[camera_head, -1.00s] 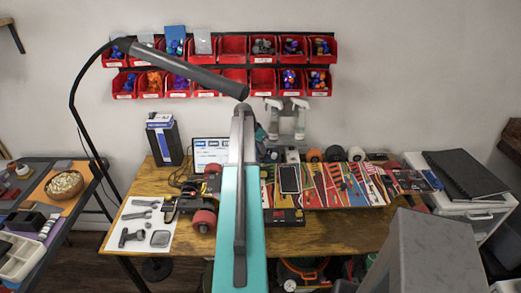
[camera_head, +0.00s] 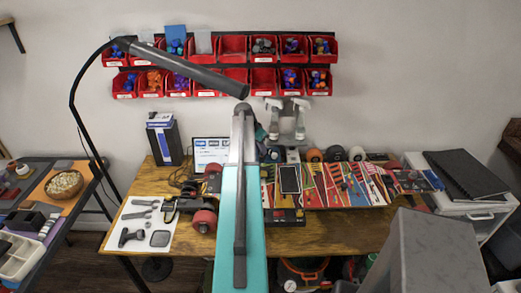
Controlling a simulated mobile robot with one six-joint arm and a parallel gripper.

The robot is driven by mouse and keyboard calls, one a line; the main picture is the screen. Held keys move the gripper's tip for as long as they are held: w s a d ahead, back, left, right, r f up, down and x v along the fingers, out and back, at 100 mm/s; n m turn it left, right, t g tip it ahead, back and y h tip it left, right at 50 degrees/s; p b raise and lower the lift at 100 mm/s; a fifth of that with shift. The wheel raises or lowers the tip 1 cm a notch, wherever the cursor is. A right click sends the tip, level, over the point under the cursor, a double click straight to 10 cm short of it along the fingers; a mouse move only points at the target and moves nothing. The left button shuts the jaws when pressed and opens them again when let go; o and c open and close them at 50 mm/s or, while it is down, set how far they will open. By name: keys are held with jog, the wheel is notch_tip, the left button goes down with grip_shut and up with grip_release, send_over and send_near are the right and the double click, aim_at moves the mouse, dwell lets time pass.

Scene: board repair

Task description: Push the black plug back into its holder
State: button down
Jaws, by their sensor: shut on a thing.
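My teal and grey arm (camera_head: 239,215) reaches up the middle of the picture over the workbench (camera_head: 330,237). My gripper is not visible; I cannot see what it touches. I cannot pick out the black plug or its holder with certainty. A dark box with red parts (camera_head: 285,217) sits at the front edge, just right of my arm. It is too small to tell whether it has a socket or plug.
A white mat with grey tools (camera_head: 145,222) lies at left, beside a red wheel (camera_head: 204,221). A long lamp (camera_head: 185,70) hangs above. A grey box (camera_head: 425,255) blocks the front right.

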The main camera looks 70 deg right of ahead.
jog(key=shift+f+b, duration=0.85)
jog(key=shift+f, duration=0.15)
dwell(2.9)
jog(key=c, duration=1.3)
grip_release()
jog(key=shift+o, duration=0.2)
jog(key=shift+r+p, duration=0.5)
jog(key=shift+r, duration=1.2)
jog(key=shift+r+p, duration=0.95)
jog(key=shift+r, duration=1.9)
